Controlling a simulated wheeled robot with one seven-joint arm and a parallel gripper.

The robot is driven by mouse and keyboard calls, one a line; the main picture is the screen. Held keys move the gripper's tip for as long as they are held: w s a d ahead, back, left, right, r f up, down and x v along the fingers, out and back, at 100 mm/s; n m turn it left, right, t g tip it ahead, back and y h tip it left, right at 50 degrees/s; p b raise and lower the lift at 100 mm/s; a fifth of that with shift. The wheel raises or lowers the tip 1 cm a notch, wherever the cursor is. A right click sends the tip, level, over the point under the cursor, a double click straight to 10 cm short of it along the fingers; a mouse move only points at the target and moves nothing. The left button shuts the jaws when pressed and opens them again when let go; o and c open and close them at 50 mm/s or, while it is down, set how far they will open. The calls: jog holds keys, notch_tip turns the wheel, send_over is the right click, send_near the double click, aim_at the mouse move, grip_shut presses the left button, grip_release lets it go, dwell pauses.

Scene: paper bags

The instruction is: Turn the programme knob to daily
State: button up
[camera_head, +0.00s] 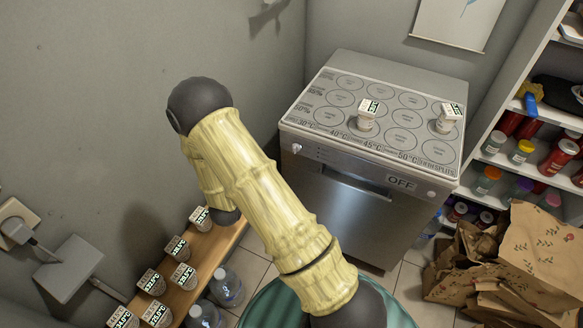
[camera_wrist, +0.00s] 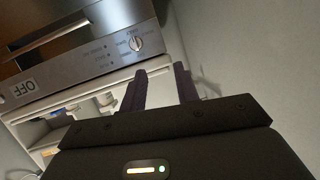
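The programme knob (camera_wrist: 135,43) is a small, round, pale dial on the steel front of the machine, with small printed labels beside it in the wrist view. The labels are too small to read surely, and I cannot tell which one it points to. It also shows in the head view as a small pale knob (camera_head: 297,148) at the front panel's upper left. My gripper (camera_wrist: 160,70) is open and empty. Its two dark fingers stand apart, just below the knob in the wrist picture, not gripping it. The head view does not show the fingers.
Paper bags (camera_head: 530,255) and shelves (camera_head: 500,150) are at right. A grey wall is close by.

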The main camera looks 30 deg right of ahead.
jog(key=s+d+f+h+b, duration=0.1)
jog(key=s+f+h+b, duration=0.2)
jog(key=f, duration=0.3)
jog(key=shift+s+f+t+h+b, duration=0.3)
jog(key=shift+f+t+h+b, duration=0.1)
jog(key=shift+h, duration=0.4)
jog(key=p, duration=0.1)
send_near(294, 151)
jog(key=x, duration=0.8)
jog(key=shift+w+d+r, duration=0.1)
jog(key=shift+w+d, duration=0.05)
jog(key=c, duration=0.6)
